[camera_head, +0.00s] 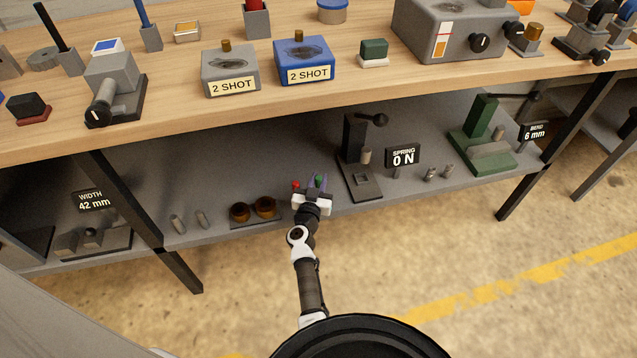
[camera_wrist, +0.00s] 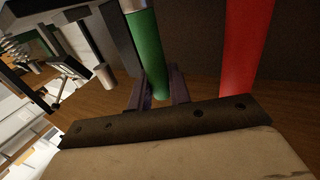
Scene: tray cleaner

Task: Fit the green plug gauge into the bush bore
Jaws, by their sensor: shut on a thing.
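My gripper (camera_head: 316,190) is at the lower shelf, with its jaws (camera_wrist: 160,90) shut on the green plug gauge (camera_wrist: 146,45). The green gauge also shows between the fingers in the head view (camera_head: 319,180). Its far end is not clear in either view. A red gauge (camera_wrist: 245,50) stands apart, beside the green one; its red top (camera_head: 295,185) shows just left of my gripper in the head view. Two brown round bushes (camera_head: 240,212) (camera_head: 264,207) with dark openings sit on the shelf to the left of my gripper. The bores' insides are hidden.
The lower shelf (camera_head: 215,170) has some bare room behind the bushes. A dark spring tester (camera_head: 355,150) stands right of my gripper, near a "SPRING 0 N" sign (camera_head: 403,157). Small grey pins (camera_head: 178,223) stand at left. The bench top (camera_head: 180,115) overhangs the shelf.

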